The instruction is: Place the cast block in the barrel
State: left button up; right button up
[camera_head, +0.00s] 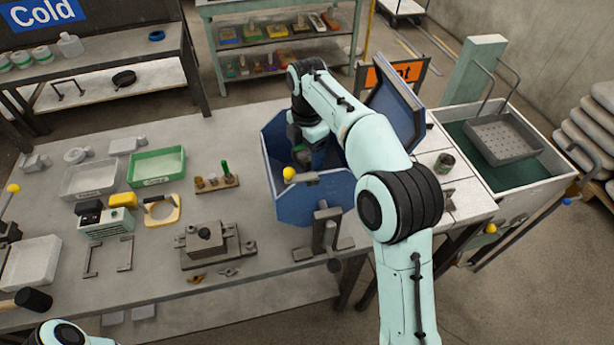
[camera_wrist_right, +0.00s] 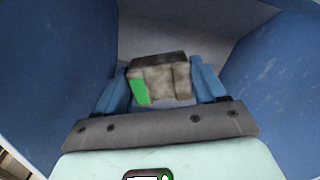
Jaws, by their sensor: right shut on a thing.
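The barrel (camera_head: 292,207) is a blue angular container standing on the table with its lid (camera_head: 398,112) tipped open. My right arm reaches over it and my right gripper (camera_head: 312,150) is down inside its opening. In the right wrist view my right gripper (camera_wrist_right: 160,84) is shut on the cast block (camera_wrist_right: 166,72), a grey-brown block with a bright green patch. Blue barrel walls (camera_wrist_right: 50,70) rise on both sides of it. In the head view the block is hidden by the gripper and barrel. Of my left arm only a link shows at the bottom left; its gripper is out of view.
A yellow-knobbed clamp (camera_head: 325,230) stands at the barrel's front. A metal fixture (camera_head: 208,243) and a small rack (camera_head: 216,184) sit to its left. A green tray (camera_head: 156,165) lies farther left. A water tank (camera_head: 540,175) stands to the right.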

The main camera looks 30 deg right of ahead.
aim_at(307, 152)
notch_tip(307, 152, down, 3)
jog(key=shift+w+f, duration=0.1)
jog(key=shift+f+b, duration=0.7)
jog(key=shift+f, duration=1.6)
pick_arm(q)
jog(key=shift+s+f, duration=0.25)
jog(key=shift+f, duration=0.3)
jog(key=shift+s+f, duration=0.25)
jog(key=shift+f, duration=0.25)
pick_arm(e)
jog(key=o, duration=1.2)
jog(key=shift+f, duration=0.1)
jog(key=shift+o, duration=0.2)
notch_tip(307, 152, up, 12)
jog(key=p, duration=0.3)
pick_arm(q)
jog(key=w+r, duration=0.1)
jog(key=r, duration=0.1)
jog(key=w+r, duration=0.1)
jog(key=shift+w+r, duration=0.2)
jog(key=shift+r, duration=0.2)
